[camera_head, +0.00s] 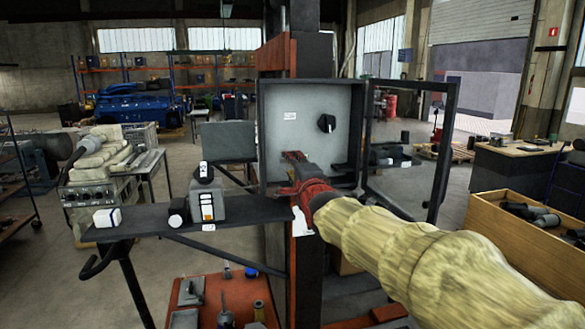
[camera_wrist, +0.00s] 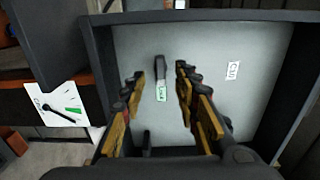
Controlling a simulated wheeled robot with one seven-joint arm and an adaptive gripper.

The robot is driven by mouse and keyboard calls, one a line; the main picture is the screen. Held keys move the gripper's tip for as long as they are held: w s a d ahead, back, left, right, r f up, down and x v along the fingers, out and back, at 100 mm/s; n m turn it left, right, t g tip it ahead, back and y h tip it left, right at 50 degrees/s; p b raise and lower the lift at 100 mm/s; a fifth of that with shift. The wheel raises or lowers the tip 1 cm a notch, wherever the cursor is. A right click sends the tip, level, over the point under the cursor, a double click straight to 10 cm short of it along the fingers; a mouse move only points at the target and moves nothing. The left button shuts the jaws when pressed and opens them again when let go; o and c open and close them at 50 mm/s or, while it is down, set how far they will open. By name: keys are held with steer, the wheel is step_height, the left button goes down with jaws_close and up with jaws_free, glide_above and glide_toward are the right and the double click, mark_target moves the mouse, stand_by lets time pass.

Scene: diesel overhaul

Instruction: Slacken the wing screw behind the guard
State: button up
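The wing screw appears to be the black knob (camera_head: 326,123) on the pale back plate (camera_head: 285,95) of an open grey box. In the wrist view the dark knob (camera_wrist: 160,70) shows upright, with a green-and-white tag (camera_wrist: 161,93) at its end. A dark hinged frame (camera_head: 446,150), possibly the guard, stands swung out at the box's right side. My gripper (camera_head: 297,165) is at the box's mouth, below and left of the knob. In the wrist view my gripper (camera_wrist: 160,74) is open, its fingers apart on either side of the knob in the picture. Nothing is held; contact is not visible.
A narrow dark shelf (camera_head: 150,219) with a grey device (camera_head: 207,200) and a small white box (camera_head: 107,217) lies left of the box. A red tray (camera_head: 190,318) with tools is below. A wooden crate (camera_head: 500,222) stands right.

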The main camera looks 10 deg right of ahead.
steer(key=shift+w, duration=1.85)
steer(key=shift+s+b, duration=0.1)
steer(key=shift+b, duration=0.55)
steer(key=c, duration=0.3)
jaws_close()
steer(key=shift+f, duration=0.1)
steer(key=shift+f+n+b, duration=0.15)
steer(key=shift+n+b, duration=0.9)
steer(key=shift+n, duration=0.05)
steer(key=shift+n+b, duration=0.55)
steer(key=shift+n, duration=0.75)
